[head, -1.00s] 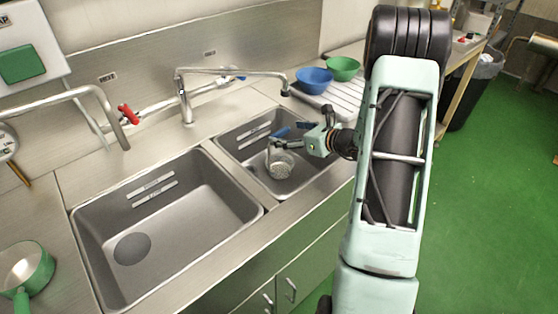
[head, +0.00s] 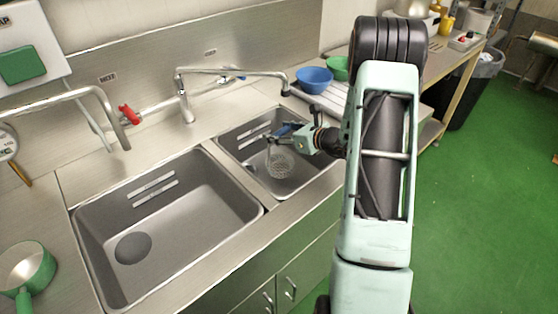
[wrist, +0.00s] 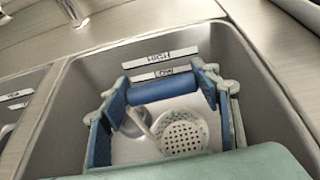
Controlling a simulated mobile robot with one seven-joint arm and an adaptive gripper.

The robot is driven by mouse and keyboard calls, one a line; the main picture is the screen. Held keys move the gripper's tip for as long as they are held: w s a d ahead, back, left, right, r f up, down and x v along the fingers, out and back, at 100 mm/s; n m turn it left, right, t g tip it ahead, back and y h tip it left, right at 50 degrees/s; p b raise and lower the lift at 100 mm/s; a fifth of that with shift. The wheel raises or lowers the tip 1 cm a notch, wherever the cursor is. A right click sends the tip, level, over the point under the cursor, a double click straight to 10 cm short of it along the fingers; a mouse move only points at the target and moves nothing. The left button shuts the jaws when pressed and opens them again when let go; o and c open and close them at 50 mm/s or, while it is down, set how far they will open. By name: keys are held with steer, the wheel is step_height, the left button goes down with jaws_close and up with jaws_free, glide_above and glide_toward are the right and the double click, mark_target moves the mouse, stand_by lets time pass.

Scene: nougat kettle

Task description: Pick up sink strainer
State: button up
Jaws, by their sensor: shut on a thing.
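The sink strainer (head: 281,166) is a pale, round, perforated piece in the smaller right sink basin (head: 310,183). In the wrist view its holed face (wrist: 183,135) shows below my fingers. A blue bar (wrist: 163,90), which looks like its grip, lies crosswise between the blue-padded fingers. My gripper (head: 284,133) is shut on this bar, above the basin floor; it also shows in the wrist view (wrist: 160,98). A pale rod runs down from the finger side toward the strainer. The strainer is tilted, and I cannot tell whether it touches the floor.
The larger left basin (head: 170,225) is empty, with a dark round drain. A faucet (head: 230,72) reaches over the right basin's back. Blue (head: 314,79) and green (head: 337,68) bowls stand behind it. A green pan (head: 28,268) sits at the far left. Basin walls surround the gripper closely.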

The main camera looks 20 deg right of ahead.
steer(key=shift+d, duration=0.1)
steer(key=c, duration=0.6)
steer(key=shift+r, duration=0.1)
